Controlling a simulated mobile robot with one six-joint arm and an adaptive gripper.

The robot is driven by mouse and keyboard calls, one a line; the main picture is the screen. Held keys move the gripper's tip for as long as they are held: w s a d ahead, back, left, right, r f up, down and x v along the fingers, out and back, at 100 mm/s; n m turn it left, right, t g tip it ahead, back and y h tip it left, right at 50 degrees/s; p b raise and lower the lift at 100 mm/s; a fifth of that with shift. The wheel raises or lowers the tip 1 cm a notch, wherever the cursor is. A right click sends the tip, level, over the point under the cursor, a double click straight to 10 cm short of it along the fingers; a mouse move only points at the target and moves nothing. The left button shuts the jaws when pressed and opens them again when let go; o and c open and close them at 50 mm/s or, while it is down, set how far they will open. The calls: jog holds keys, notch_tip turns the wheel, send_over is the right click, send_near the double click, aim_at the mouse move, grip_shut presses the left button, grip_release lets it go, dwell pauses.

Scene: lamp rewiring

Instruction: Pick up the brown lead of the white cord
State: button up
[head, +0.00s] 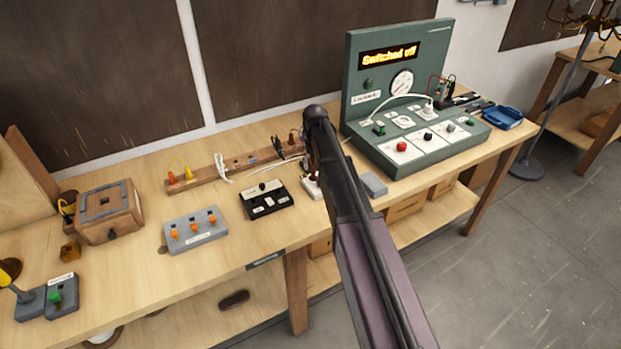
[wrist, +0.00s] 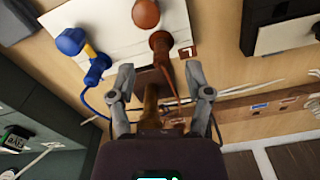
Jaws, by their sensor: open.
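In the wrist view, two brown knobbed posts stand on a white block (wrist: 110,22): one at the top (wrist: 146,13), one nearer my gripper (wrist: 160,42). A thin brown lead (wrist: 173,88) appears to run down from the nearer post, between my fingers; its end is hard to make out. A white cord (wrist: 255,92) runs along the wooden rail to the right. My gripper (wrist: 158,73) is open, its fingertips on either side of the brown parts, with no clear contact seen. In the head view the white block (head: 312,188) shows partly; my arm hides my fingertips.
A blue post (wrist: 72,42) with a blue lead stands left of my fingers. A black-and-white switch box (head: 266,201) is left of the block, and a green test panel (head: 425,150) right. The wooden rail (head: 205,178) lies behind. Bench space is clear in front.

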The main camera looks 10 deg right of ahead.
aim_at(314, 170)
jog(key=shift+w+f+b, duration=0.2)
jog(key=shift+f+b, duration=1.8)
jog(key=shift+f, duration=0.25)
grip_shut()
